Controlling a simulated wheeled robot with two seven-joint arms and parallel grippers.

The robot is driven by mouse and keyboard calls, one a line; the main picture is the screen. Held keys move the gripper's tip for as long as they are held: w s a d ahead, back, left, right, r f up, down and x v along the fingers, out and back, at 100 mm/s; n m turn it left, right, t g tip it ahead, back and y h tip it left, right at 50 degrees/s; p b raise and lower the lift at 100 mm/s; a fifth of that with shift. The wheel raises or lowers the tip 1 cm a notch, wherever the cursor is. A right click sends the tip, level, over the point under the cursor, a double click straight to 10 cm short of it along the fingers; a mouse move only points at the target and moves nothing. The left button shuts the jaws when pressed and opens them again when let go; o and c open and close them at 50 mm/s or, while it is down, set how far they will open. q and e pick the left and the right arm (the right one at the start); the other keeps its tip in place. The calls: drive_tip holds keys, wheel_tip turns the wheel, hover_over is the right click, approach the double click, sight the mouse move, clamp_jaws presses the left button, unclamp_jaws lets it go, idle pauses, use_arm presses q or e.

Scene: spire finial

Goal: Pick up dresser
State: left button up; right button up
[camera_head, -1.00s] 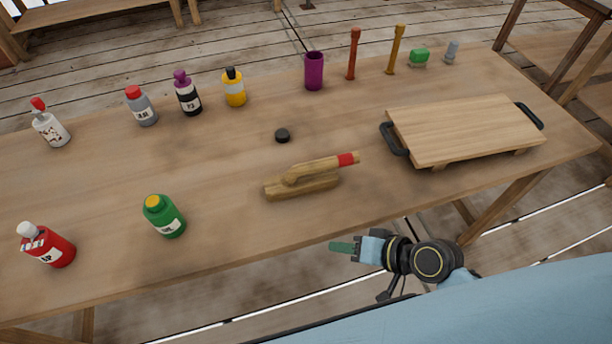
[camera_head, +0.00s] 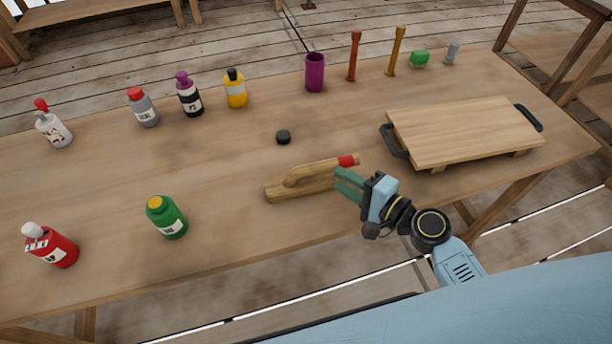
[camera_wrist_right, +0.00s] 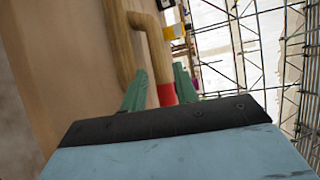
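The dresser, a wooden tool with a flat lower block and a raised handle with a red band near its end (camera_head: 303,188), lies on the table near its front edge. My right gripper (camera_head: 340,179) has come in from the lower right, with its green fingertips close by the red-banded handle end. In the right wrist view the gripper (camera_wrist_right: 160,83) is open, and the dresser (camera_wrist_right: 165,92) shows between the two fingers, its red band close ahead of the palm. Whether the fingers touch it I cannot tell. My left gripper is out of view.
A wooden board with black handles (camera_head: 465,135) stands right of my right gripper. A green bottle (camera_head: 167,218) and a red bottle (camera_head: 52,248) stand to the left. A small black disc (camera_head: 283,137) lies behind the dresser. Several bottles and a purple cup (camera_head: 315,73) line the back.

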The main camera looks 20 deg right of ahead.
sight(323, 171)
drive_tip(key=x, duration=0.8)
drive_tip(key=shift+w+a+f, duration=0.1)
clamp_jaws()
